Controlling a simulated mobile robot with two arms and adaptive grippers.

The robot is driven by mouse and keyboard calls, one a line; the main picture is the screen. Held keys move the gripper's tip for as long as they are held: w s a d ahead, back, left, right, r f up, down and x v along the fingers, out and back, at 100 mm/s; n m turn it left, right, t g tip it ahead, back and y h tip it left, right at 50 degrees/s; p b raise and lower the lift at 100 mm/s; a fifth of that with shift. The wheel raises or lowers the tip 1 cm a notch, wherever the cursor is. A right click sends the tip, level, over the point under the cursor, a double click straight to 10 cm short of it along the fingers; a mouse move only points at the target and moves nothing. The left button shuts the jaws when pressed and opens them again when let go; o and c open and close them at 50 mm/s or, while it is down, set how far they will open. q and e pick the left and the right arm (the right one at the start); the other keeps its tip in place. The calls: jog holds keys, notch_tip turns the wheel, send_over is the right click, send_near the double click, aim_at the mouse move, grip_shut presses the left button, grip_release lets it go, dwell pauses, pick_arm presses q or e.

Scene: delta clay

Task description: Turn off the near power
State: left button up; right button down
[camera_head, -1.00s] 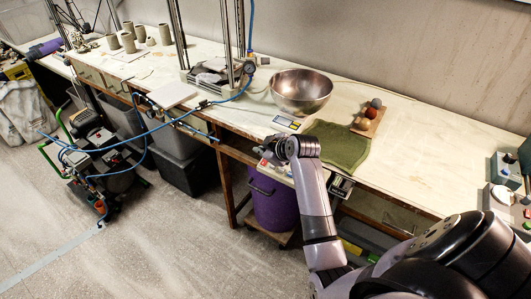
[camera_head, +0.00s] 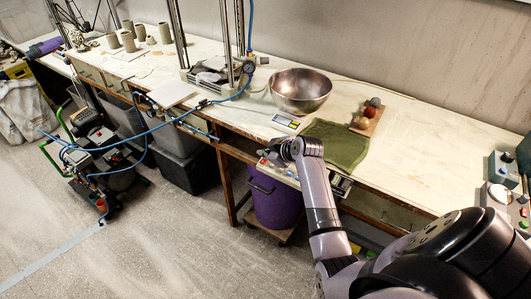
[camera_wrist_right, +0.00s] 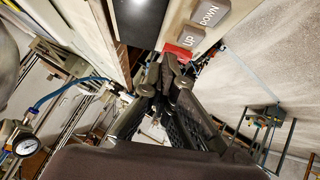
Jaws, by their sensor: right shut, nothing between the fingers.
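A control panel on the table's front edge shows in the wrist view, with grey buttons marked UP (camera_wrist_right: 190,41) and DOWN (camera_wrist_right: 209,14). A red switch (camera_wrist_right: 178,52) sits beside the UP button. My right gripper (camera_wrist_right: 171,62) is shut and empty, its fingertips right at the red switch and partly covering it. I cannot tell whether they touch, or how the switch is set. In the head view my right gripper (camera_head: 272,154) is at the table's front edge, hiding part of the panel. My left gripper is not in view.
The worktable (camera_head: 400,155) carries a green cloth (camera_head: 335,146), a metal bowl (camera_head: 300,91) and a small board with balls (camera_head: 367,119). A second small panel (camera_head: 340,184) is on the front edge, to the right. A purple bin (camera_head: 275,203) stands below.

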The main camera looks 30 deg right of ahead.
jog(key=shift+s+a+f, duration=0.1)
jog(key=shift+a, duration=0.05)
pick_arm(q)
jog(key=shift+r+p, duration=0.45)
jog(key=shift+p, duration=0.05)
pick_arm(e)
jog(key=shift+s+a+f, duration=0.15)
jog(key=shift+s+a, duration=0.1)
jog(key=shift+a, duration=0.4)
